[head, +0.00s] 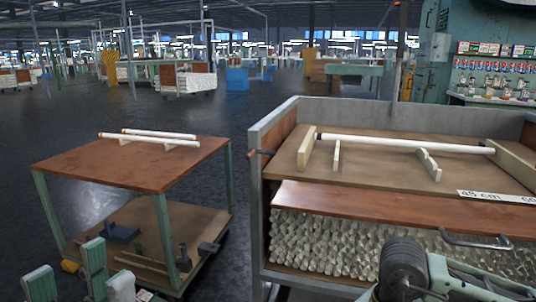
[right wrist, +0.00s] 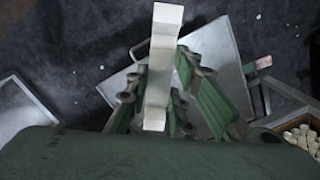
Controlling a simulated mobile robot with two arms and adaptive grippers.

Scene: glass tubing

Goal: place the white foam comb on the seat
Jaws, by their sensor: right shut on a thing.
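The white foam comb (right wrist: 160,65) stands between the green fingers of my right gripper (right wrist: 160,88) in the right wrist view, and the gripper is shut on it. Its far end sticks out beyond the fingers. My right gripper does not show in the head view. My left gripper (head: 68,272) is at the bottom left of the head view, fingers apart and empty, in front of the small table. A notched pale comb (head: 430,165) and a thin upright strip (head: 336,155) stand on the brown board (head: 385,172). I cannot tell which spot is the seat.
A long white tube (head: 400,144) lies across the board, between pale end blocks (head: 307,148). Its grey-framed cart (head: 256,200) holds many stacked glass tubes below. White tubes (head: 150,138) rest on supports on the small brown table (head: 110,172). Dark floor separates table and cart.

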